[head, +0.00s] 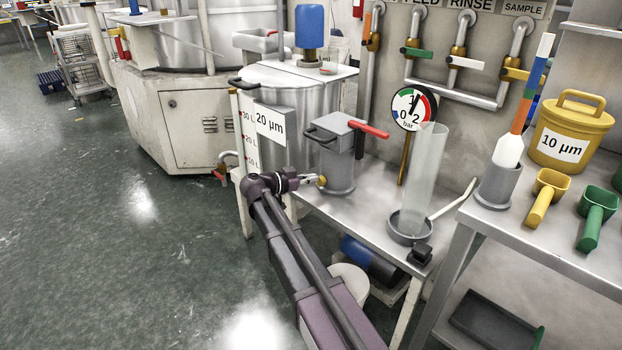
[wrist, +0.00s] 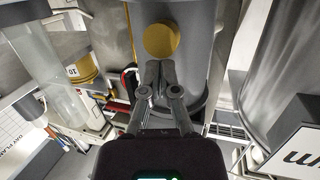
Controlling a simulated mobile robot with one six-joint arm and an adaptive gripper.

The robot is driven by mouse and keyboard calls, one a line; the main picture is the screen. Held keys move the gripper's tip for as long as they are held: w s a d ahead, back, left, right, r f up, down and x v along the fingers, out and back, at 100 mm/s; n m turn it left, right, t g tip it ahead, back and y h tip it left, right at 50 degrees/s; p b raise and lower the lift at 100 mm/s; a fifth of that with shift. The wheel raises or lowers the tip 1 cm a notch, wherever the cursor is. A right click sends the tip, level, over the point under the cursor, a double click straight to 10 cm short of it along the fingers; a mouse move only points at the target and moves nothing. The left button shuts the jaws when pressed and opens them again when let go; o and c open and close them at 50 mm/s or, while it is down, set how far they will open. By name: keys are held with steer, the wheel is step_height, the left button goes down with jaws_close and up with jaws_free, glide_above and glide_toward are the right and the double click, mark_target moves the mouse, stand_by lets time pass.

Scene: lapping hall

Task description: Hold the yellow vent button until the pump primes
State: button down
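The yellow vent button (head: 321,181) is on the front of a grey cylindrical housing (head: 338,160) on the metal bench. In the wrist view the button is a round yellow disc (wrist: 161,40) on the grey cylinder. My gripper (head: 312,180) is at the button's left in the head view. In the wrist view my gripper (wrist: 161,66) has its fingertips together, just below the disc, with nothing between them. I cannot tell whether the tips touch the button. A pressure gauge (head: 412,107) marked bar stands behind, its needle pointing roughly upward.
A yellow bucket (head: 571,132) and scoops sit on the right table. Floor at left is clear.

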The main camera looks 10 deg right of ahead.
steer(key=shift+s+d+f, duration=0.1)
steer(key=shift+d, duration=0.1)
steer(key=shift+a+r+p, duration=0.3)
steer(key=shift+r+p, duration=0.3)
steer(key=shift+p, duration=0.25)
steer(key=r+p+v, duration=0.2)
steer(key=p+v, duration=0.1)
steer(key=v, duration=0.9)
steer(key=shift+p, duration=0.35)
steer(key=shift+a, duration=0.1)
